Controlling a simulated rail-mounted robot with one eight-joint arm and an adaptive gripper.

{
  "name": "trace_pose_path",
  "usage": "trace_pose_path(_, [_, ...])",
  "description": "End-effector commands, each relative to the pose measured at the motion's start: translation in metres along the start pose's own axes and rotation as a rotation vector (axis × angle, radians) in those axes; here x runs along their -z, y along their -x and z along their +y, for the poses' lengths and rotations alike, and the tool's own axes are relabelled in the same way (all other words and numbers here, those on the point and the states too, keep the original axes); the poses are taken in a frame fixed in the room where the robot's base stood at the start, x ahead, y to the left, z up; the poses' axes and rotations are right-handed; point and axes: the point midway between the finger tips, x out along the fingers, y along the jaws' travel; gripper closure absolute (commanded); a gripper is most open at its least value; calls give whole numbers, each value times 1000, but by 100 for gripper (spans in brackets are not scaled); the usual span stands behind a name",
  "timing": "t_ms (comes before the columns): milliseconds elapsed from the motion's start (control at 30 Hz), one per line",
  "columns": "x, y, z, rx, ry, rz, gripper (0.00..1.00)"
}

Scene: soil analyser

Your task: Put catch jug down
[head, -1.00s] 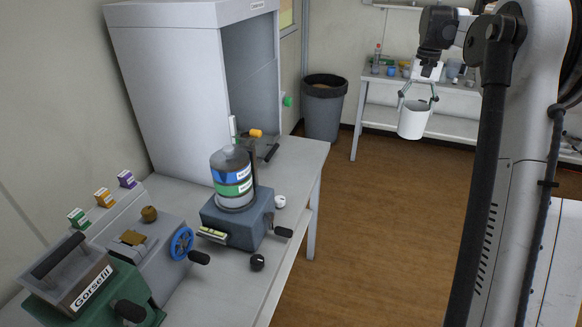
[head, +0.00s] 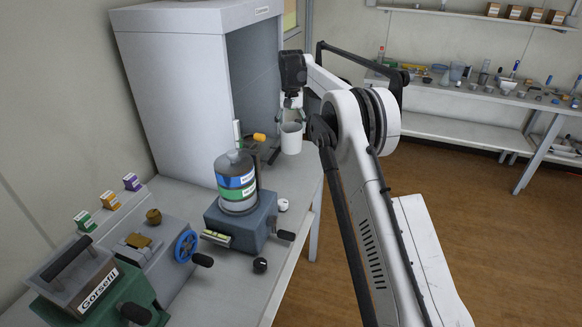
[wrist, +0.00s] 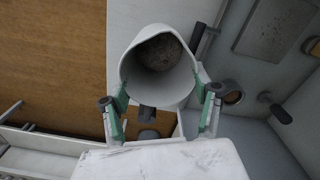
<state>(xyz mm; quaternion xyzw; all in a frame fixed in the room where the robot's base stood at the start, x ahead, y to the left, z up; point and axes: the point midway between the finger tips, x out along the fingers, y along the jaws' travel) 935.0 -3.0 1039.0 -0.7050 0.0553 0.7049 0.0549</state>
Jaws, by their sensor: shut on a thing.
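The catch jug (head: 291,138) is a white cup-shaped vessel, held upright in my gripper (head: 292,101) in the head view. It hangs near the far right edge of the bench, in front of the fume cabinet; I cannot tell whether its base touches the bench. In the wrist view the jug (wrist: 158,80) sits between the two green-padded fingers of my gripper (wrist: 160,112), which are shut on it. Its open mouth faces the camera, and dark grey material shows inside.
The bench (head: 237,287) carries a grey machine with a banded bottle (head: 236,182), a green machine (head: 110,290) and small boxes. The tall cabinet (head: 175,95) stands behind. A side table (head: 450,90) with many small items is at the back right. Brown floor lies between.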

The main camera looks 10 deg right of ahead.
Motion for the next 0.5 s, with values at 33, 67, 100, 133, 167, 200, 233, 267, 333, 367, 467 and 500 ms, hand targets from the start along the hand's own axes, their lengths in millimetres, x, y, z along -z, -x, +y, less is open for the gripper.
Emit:
trace_pose_path(33, [0, -7, -1, 0, 1, 0, 93])
trace_pose_path(67, [0, -12, -2, 0, 1, 0, 93])
trace_pose_path(100, [0, -18, -1, 0, 1, 0, 93])
trace_pose_path(133, [0, -24, -1, 0, 1, 0, 93])
trace_pose_path(167, [0, -30, -1, 0, 1, 0, 93])
trace_pose_path(200, [0, -36, -1, 0, 1, 0, 93])
trace_pose_path(233, [0, -41, -1, 0, 1, 0, 93])
trace_pose_path(267, [0, -45, -1, 0, 1, 0, 93])
trace_pose_path(333, [0, -53, -1, 0, 1, 0, 93])
trace_pose_path(367, [0, -55, -1, 0, 1, 0, 93])
trace_pose_path(467, [0, -60, -1, 0, 1, 0, 93])
trace_pose_path(500, [0, -63, -1, 0, 1, 0, 93])
